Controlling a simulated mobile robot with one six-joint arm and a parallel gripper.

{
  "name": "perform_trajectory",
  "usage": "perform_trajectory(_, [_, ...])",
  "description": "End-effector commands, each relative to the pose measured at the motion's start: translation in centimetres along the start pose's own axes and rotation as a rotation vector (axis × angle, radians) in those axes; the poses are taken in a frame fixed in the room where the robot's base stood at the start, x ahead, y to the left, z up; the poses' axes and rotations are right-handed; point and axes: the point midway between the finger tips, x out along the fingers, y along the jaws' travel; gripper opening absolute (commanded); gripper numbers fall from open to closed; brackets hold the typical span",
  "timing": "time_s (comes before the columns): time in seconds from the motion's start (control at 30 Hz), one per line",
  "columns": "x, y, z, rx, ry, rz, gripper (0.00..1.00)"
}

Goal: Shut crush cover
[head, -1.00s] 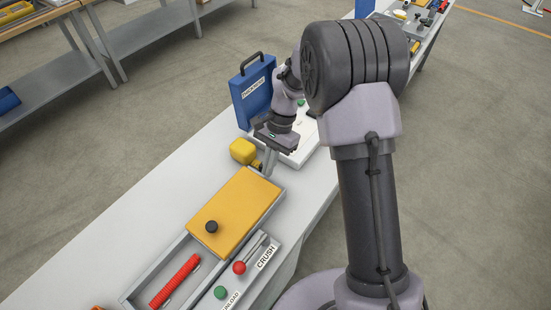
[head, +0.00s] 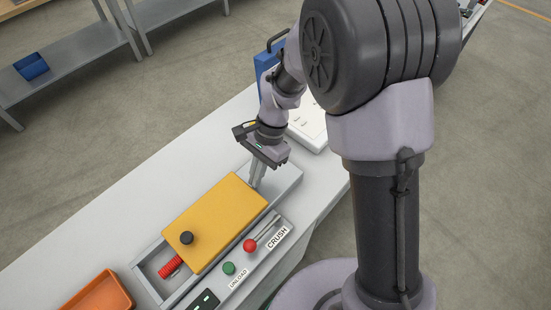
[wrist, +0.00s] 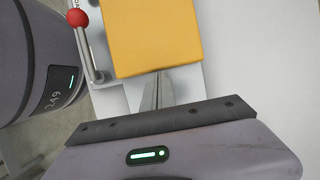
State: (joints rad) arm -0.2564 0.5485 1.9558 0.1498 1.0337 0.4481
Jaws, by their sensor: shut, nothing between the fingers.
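The yellow crush cover (head: 217,222) with a black knob (head: 186,238) lies flat over most of the grey crusher tray (head: 147,283). A strip of the tray at its lower-left end is open, and the end of a red corrugated conduit (head: 170,267) shows there, the rest hidden under the cover. My gripper (head: 257,184) is shut and empty, pointing down at the cover's far edge, touching or very close. The wrist view shows the fingers (wrist: 157,92) at the edge of the cover (wrist: 152,38).
A red-knobbed lever (head: 250,245) labelled CRUSH and a green UNLOAD button (head: 229,268) sit beside the tray on the right. An orange bin (head: 99,294) stands at lower left. A blue case (head: 266,62) and a white panel (head: 308,124) are behind my gripper.

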Motion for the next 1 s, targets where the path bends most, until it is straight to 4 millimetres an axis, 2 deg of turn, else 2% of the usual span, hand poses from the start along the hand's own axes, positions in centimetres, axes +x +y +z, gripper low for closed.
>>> perform_trajectory(0.03, [0.6, 0.0, 1.3, -0.006, 0.000, 0.002, 0.00])
perform_trajectory(0.2, [2.1, 0.0, 5.1, -0.006, 0.001, 0.001, 0.00])
perform_trajectory(0.4, [3.3, 0.0, 8.2, -0.003, 0.000, 0.001, 0.00])
perform_trajectory(0.63, [3.9, 0.0, 9.7, -0.001, 0.000, 0.000, 0.00])
perform_trajectory(1.0, [4.0, 0.0, 10.0, 0.003, -0.005, 0.002, 0.00])
